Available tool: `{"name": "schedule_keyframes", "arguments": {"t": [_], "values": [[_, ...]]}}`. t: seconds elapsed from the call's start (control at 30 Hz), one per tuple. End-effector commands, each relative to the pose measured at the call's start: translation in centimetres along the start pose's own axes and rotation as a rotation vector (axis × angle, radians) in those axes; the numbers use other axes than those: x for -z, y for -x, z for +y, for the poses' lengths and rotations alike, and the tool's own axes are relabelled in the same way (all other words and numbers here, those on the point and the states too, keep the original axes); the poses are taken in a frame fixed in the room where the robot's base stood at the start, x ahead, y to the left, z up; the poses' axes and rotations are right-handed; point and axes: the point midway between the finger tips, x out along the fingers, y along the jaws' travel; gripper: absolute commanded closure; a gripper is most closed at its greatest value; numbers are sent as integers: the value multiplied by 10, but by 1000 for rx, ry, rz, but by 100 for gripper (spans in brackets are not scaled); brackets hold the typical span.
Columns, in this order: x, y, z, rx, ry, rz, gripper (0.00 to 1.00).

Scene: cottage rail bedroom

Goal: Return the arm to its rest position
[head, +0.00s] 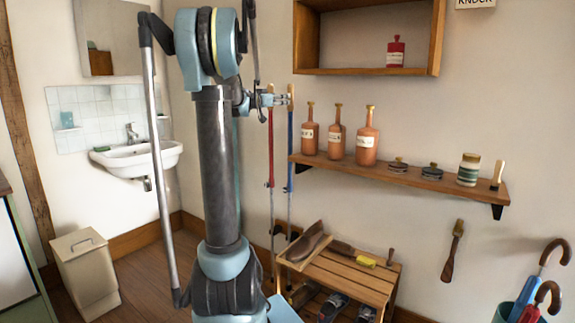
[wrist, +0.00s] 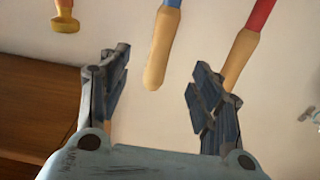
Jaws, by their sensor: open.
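My gripper (wrist: 160,70) is open, its two dark fingers spread apart in the wrist view. A blue pole (wrist: 170,3) with a light wooden handle shows in the gap between the fingertips; its depth relative to them is hard to tell, and no finger visibly touches it. A red pole (wrist: 260,14) with a similar handle is by the right finger. In the head view my arm stands raised in the middle, and my gripper (head: 272,100) is at the upper handles of the red pole (head: 271,150) and the blue pole (head: 290,150).
A wall shelf (head: 430,184) with bottles and jars is right of my gripper, below a wall box (head: 365,72). A slatted bench (head: 345,270) with brushes and shoes is below. A sink (head: 140,158) and bin (head: 86,275) are left. An umbrella stand (head: 505,314) is lower right.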

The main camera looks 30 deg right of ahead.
Motion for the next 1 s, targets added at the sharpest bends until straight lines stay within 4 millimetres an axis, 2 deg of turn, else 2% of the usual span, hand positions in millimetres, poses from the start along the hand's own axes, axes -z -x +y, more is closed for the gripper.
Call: {"name": "schedule_keyframes", "arguments": {"t": [0.3, 0.37, 0.47, 0.67, 0.87, 1.0], "values": [[0, 1, 0, 0, 1, -2, 42], [-2, 6, 1, -1, 3, -10, 42], [-10, 25, 6, -3, 16, -45, 42], [-46, 93, 28, -3, 80, -191, 42], [-98, 169, 51, 35, 172, -370, 42], [-139, 224, 68, 89, 248, -500, 42]]}}
